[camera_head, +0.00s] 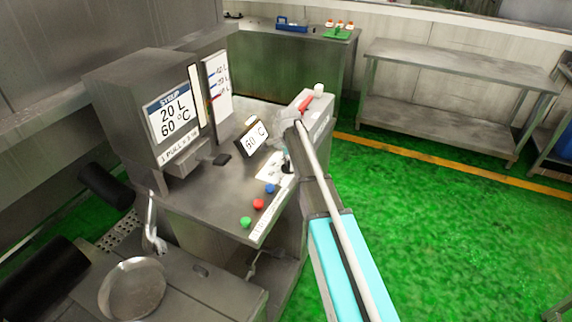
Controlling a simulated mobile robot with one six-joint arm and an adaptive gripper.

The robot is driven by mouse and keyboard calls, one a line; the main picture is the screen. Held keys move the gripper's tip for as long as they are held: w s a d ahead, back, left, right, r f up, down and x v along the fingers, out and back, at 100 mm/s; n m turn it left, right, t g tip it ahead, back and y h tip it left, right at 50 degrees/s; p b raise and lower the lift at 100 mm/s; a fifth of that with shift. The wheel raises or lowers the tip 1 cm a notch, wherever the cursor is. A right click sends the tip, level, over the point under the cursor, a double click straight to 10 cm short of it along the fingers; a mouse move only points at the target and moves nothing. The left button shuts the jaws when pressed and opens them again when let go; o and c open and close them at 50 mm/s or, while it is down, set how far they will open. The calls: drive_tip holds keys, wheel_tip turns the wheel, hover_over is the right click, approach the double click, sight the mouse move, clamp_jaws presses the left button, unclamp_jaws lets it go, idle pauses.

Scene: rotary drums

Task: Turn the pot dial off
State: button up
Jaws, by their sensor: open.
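My arm reaches in from the lower right, and my gripper (282,148) is at the right side of the steel console (205,190). It is open, with nothing seen between its fingers, which look small and blurred. I cannot make out a pot dial for certain; a small dark and teal part (286,160) shows just below the gripper. Whether the gripper touches it I cannot tell. My arm hides part of the console's right edge.
Blue (269,188), red (258,204) and green (245,222) buttons line the console's front right. A box with a red handle (306,103) stands behind the gripper. A syrup dispenser (155,110) rises at left. A round pan (132,287) is at lower left. Green floor right is clear.

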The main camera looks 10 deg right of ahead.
drive_tip(key=c, duration=0.8)
drive_tip(key=shift+a, duration=0.25)
drive_tip(key=shift+d, duration=0.15)
drive_tip(key=shift+w, duration=0.1)
